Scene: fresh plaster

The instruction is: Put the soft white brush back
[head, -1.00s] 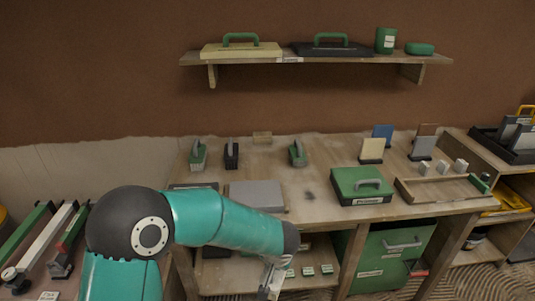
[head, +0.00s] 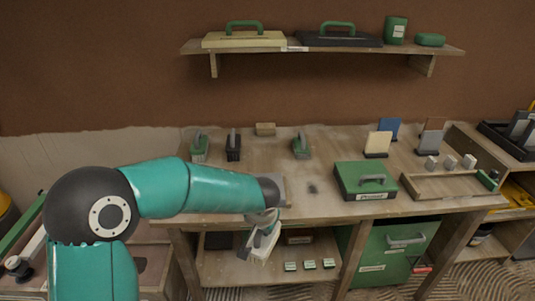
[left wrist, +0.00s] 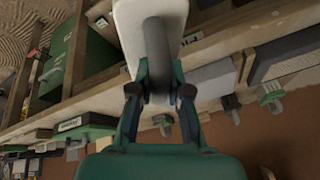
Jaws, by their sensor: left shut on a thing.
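My left gripper (head: 264,217) is shut on the grey handle of a white brush (head: 265,243), held tilted in front of the bench's front edge, below the top. In the left wrist view the brush's white body (left wrist: 130,30) lies beyond the fingers (left wrist: 160,92), with the grey handle (left wrist: 156,50) between them. On the bench top (head: 330,150) stand a green-based tool (head: 199,150), a black-based one (head: 233,150) and another green-based one (head: 300,149), each with a grey handle. My right gripper is out of view.
A green case (head: 365,181) and wooden tray (head: 450,184) are at right. The lower shelf (head: 300,269) holds small green-and-white pieces. A wall shelf (head: 270,49) hangs above. The bench's middle is mostly clear.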

